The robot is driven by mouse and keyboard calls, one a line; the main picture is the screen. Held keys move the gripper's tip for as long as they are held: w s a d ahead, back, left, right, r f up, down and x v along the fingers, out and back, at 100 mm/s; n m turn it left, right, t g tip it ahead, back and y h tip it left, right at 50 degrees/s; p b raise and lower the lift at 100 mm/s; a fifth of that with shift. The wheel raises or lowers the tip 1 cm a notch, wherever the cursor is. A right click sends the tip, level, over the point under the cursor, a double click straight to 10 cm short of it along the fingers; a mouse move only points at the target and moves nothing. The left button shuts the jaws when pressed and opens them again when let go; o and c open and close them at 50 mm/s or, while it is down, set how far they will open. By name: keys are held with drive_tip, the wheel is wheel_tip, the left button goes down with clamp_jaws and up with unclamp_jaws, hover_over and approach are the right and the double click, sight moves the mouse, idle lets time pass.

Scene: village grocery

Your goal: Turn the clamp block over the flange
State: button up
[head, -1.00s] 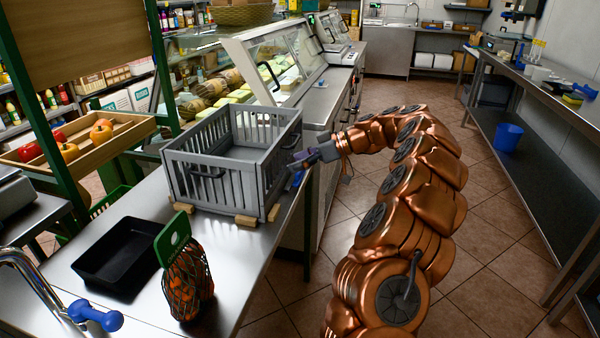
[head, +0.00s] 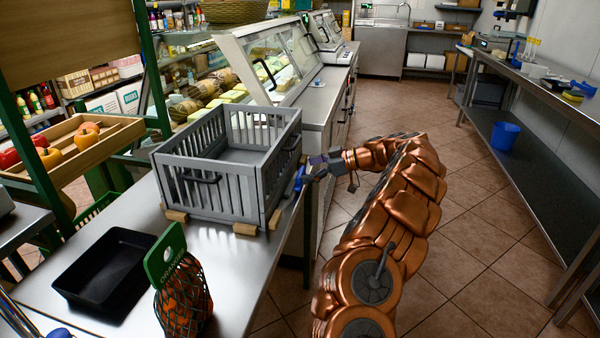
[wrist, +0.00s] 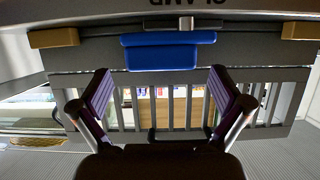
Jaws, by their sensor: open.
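The blue clamp block (head: 299,179) is at the right side of the grey slatted crate, low down by the counter edge. In the wrist view the clamp block (wrist: 160,52) lies against a dark bar, in front of the crate's lower edge band (wrist: 90,82), with partly cut-off lettering above. Which part is the flange I cannot tell for sure. My gripper (head: 306,172) is beside the block, on the aisle side. In the wrist view my gripper (wrist: 162,92) is open, its two purple-padded fingers apart and nothing between them; the block is just beyond the tips.
The crate (head: 215,187) stands on small wooden blocks (head: 245,229) on the steel counter (head: 150,205). A black tray (head: 112,268) and a netted bag of orange fruit (head: 183,300) are nearer. A glass display case (head: 285,65) is behind. The tiled aisle on the right is open.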

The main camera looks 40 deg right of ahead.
drive_tip(key=shift+x, duration=1.35)
drive_tip(key=shift+c, duration=0.2)
drive_tip(key=c, duration=1)
drive_tip(key=shift+c, duration=0.2)
